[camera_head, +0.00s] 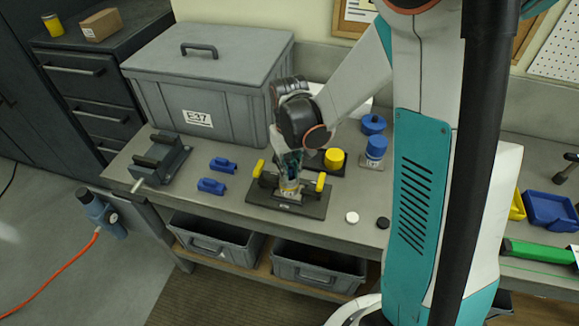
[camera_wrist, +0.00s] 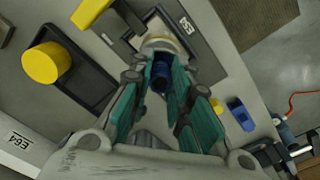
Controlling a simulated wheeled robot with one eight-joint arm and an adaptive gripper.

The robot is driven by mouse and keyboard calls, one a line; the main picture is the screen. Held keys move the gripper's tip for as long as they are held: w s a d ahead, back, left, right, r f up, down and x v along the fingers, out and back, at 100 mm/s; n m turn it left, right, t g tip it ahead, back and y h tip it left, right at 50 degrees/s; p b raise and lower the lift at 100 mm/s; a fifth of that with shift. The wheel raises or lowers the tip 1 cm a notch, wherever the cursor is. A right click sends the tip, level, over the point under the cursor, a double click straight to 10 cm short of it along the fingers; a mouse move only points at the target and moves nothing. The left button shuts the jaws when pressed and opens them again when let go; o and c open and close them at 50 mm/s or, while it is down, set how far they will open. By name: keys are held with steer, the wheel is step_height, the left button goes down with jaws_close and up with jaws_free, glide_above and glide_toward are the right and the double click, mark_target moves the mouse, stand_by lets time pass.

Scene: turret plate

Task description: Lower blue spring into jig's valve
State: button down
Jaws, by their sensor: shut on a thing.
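My gripper (camera_head: 289,172) is over the jig and points down; it also shows in the wrist view (camera_wrist: 168,88). Its teal fingers are shut on the blue spring (camera_wrist: 161,74), a dark blue piece between them. The jig (camera_head: 313,211) is a dark plate with yellow clamp handles on the bench; its plate shows in the wrist view (camera_wrist: 211,55). The valve (camera_wrist: 160,43), a pale round body with a yellowish band, stands on the jig just beyond the fingertips. Whether the spring's lower end is inside the valve is hidden.
A yellow cylinder (camera_head: 334,158) stands on a dark plate behind the jig, with blue round parts (camera_head: 376,147) beside it. Two small blue parts (camera_head: 211,186) lie left. A white disc (camera_head: 352,217) and a black disc lie right. A grey lidded box (camera_head: 230,90) stands behind.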

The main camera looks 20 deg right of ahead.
steer(key=shift+s+f, duration=0.25)
stand_by(0.3)
steer(key=c, duration=1.4)
jaws_free()
steer(key=shift+w, duration=0.15)
steer(key=shift+r, duration=0.1)
steer(key=shift+w+r, duration=0.1)
steer(key=shift+r, duration=0.5)
step_height(320, 180, up, 11)
steer(key=shift+f, duration=0.1)
steer(key=s+f+t+b, duration=0.1)
steer(key=s+t+b, duration=0.1)
steer(key=s+b, duration=0.2)
steer(key=s+f+t+b, duration=0.2)
steer(key=s+b, duration=0.1)
steer(key=s, duration=0.3)
steer(key=s+f+t+b, duration=0.1)
steer(key=s+t+b, duration=0.2)
steer(key=s+b, duration=0.1)
steer(key=shift+s+f+b, duration=0.25)
steer(key=shift+s+b, duration=0.1)
steer(key=shift+s, duration=0.1)
